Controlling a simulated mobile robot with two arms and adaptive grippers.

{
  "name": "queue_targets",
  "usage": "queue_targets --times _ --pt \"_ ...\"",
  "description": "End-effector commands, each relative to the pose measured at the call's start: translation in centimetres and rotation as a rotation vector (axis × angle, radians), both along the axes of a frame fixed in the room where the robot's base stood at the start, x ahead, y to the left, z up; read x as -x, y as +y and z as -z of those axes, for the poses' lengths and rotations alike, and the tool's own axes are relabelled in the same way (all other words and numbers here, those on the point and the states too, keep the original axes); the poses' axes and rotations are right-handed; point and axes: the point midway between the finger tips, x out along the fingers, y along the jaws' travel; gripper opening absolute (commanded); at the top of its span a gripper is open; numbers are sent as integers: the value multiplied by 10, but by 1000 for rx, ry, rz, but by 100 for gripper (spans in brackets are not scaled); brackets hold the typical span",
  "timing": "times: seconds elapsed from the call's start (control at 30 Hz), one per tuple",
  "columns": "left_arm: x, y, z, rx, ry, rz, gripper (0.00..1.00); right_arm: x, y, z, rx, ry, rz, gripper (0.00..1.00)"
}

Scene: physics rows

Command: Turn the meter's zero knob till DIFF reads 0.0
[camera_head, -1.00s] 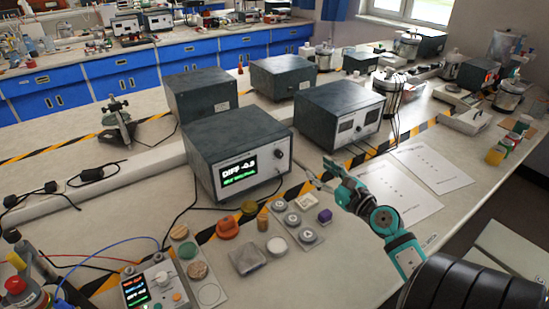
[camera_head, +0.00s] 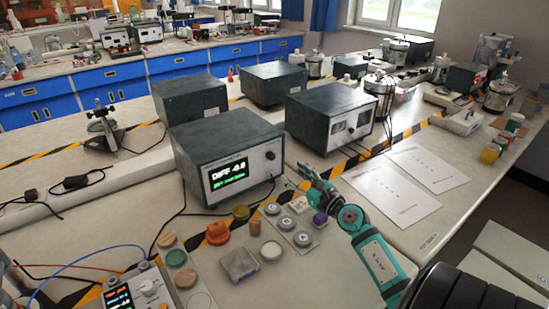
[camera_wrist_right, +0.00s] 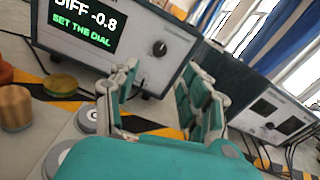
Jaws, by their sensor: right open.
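The meter (camera_head: 222,140) is a dark grey box with a pale front panel on the bench. Its display (camera_head: 228,174) shows a DIFF line; in the wrist view the display (camera_wrist_right: 88,22) reads DIFF -0.8 with "SET THE DIAL" in green. The black zero knob (camera_head: 271,155) is at the panel's right; it also shows in the wrist view (camera_wrist_right: 160,48). My right gripper (camera_head: 300,175) is open and empty, in front of and to the right of the knob, apart from it. In the wrist view its fingers (camera_wrist_right: 160,75) stand below and either side of the knob. My left gripper is out of view.
A second meter (camera_head: 332,115) stands right of the first. Round grey weights (camera_head: 287,223), an orange knob-like piece (camera_head: 218,231) and a purple block (camera_head: 320,218) lie in front. A small control box (camera_head: 140,292) with cables is at front left. Paper sheets (camera_head: 395,194) lie at right.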

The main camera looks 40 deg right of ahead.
Motion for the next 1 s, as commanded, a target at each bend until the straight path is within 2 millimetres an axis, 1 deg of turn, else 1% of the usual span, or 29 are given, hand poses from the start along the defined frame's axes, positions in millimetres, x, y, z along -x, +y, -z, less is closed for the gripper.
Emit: queue_targets --times 0.03,0.1,0.3,0.4,0.5,0.67,0.93,1.0 --pt "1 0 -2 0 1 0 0 -12 -2 -3 -2 -3 0 48" --pt "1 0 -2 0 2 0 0 -28 -3 -2 -2 -3 0 48" --pt "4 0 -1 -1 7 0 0 -69 -8 0 -2 -3 2 48" --pt "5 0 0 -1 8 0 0 -84 -10 1 -2 -1 1 48" --pt "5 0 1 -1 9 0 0 -95 -11 0 -2 -1 1 48" --pt "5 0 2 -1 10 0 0 -104 -11 0 0 0 -1 48" --pt "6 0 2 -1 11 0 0 -105 -11 1 0 1 -1 48" --pt "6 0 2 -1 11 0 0 -105 -11 1 0 1 -1 38"
